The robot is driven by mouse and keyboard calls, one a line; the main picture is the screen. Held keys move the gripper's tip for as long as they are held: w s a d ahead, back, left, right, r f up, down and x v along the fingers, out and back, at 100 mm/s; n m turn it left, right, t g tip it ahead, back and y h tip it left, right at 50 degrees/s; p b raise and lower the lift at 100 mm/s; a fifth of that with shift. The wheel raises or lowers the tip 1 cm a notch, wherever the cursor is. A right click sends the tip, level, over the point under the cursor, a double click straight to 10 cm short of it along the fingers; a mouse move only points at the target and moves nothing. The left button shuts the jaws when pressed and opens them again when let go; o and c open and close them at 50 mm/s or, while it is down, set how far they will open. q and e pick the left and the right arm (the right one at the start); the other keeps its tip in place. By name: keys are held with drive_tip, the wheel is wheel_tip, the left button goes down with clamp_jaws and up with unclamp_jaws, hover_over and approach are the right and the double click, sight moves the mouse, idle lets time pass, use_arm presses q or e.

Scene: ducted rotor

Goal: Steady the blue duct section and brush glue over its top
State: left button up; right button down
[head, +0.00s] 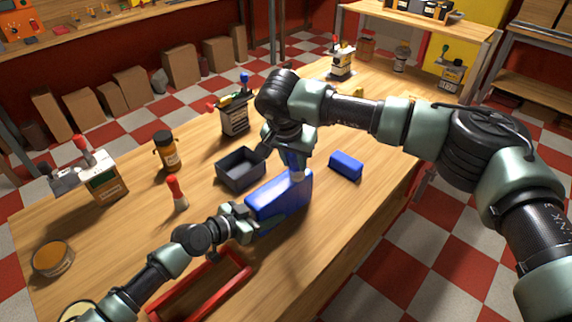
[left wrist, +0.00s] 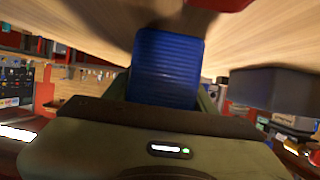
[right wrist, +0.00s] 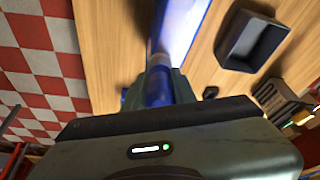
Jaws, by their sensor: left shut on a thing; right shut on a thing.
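The blue duct section (head: 283,203) lies on the wooden bench, with a bright shine along its top. My left gripper (head: 247,218) is shut on its near left end. In the left wrist view, the ribbed blue duct section (left wrist: 166,68) sits between the fingers. My right gripper (head: 297,150) is above the duct section, pointing down, shut on a blue-handled brush (right wrist: 158,88). The brush's pale lower part (head: 298,174) reaches down to the duct's top. Its bristles are not clear, so I cannot tell whether they touch.
A dark open tray (head: 240,182) stands behind the duct section. A smaller blue block (head: 346,160) lies to its right. A red frame (head: 184,306) lies at the near left. A red-topped bottle (head: 177,194), an amber bottle (head: 167,155) and a caddy (head: 235,122) stand further back.

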drive_tip(key=shift+w+d, duration=1.8)
drive_tip(key=shift+d, duration=0.2)
drive_tip(key=shift+s+a, duration=1.95)
drive_tip(key=shift+a, duration=0.25)
drive_tip(key=shift+s+a, duration=1.9)
drive_tip(key=shift+a, duration=0.3)
drive_tip(key=shift+s+a, duration=1.95)
drive_tip(key=shift+a, duration=0.25)
drive_tip(key=shift+a+f, duration=0.1)
drive_tip(key=shift+a, duration=0.05)
drive_tip(key=shift+w+d, duration=1.95)
drive_tip(key=shift+d, duration=0.3)
drive_tip(key=shift+w+d, duration=1.95)
drive_tip(key=shift+d, duration=0.25)
drive_tip(key=shift+w+d, duration=1.95)
drive_tip(key=shift+d, duration=0.3)
drive_tip(key=shift+s+a+r, duration=0.1)
drive_tip(key=shift+s+a, duration=1.85)
drive_tip(key=shift+a, duration=0.3)
drive_tip(key=shift+s+a+r, duration=0.1)
drive_tip(key=shift+s+a, duration=1.85)
drive_tip(key=shift+a, duration=0.3)
drive_tip(key=shift+s+a, duration=1.95)
drive_tip(key=shift+a, duration=0.3)
wheel_tip(320, 180, up, 8)
drive_tip(key=shift+d+f, duration=0.1)
